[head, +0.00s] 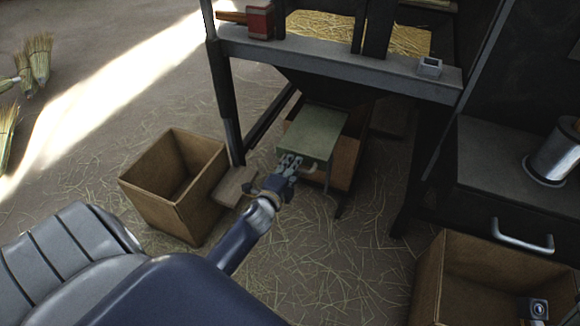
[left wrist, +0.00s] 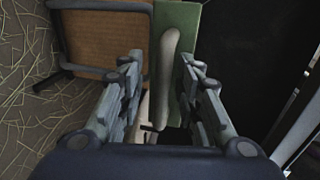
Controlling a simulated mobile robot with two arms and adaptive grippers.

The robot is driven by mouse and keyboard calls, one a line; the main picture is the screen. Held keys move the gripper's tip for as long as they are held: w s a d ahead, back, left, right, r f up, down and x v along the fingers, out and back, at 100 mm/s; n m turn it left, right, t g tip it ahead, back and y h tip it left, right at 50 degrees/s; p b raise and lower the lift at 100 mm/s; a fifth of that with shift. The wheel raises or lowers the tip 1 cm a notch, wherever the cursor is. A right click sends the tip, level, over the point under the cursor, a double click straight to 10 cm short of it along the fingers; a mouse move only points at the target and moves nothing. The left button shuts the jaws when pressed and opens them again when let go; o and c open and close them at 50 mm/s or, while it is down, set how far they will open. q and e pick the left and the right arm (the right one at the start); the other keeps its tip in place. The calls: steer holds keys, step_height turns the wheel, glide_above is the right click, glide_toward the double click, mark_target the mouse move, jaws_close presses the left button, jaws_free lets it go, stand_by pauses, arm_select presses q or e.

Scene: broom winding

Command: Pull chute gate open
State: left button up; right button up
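The chute gate is a flat green plate (head: 314,134) under the hopper, with a pale bar handle (head: 311,168) on its near edge. My left gripper (head: 291,161) is at that near edge, beside the handle. In the left wrist view its two fingers (left wrist: 163,72) are apart, and the pale handle (left wrist: 170,50) shows in the gap between them, in front of the green plate (left wrist: 188,22). I see no clear contact of the fingers with the handle.
A wooden box (head: 172,190) stands left of the hopper frame (head: 340,62). A brown bin (head: 346,158) sits under the gate. Another box (head: 428,280) is at the lower right, below a dark cabinet (head: 520,190). Brooms (head: 39,60) lie at the far left. Straw litters the floor.

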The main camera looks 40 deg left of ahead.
arm_select(q)
steer(key=v, duration=1.2)
stand_by(0.3)
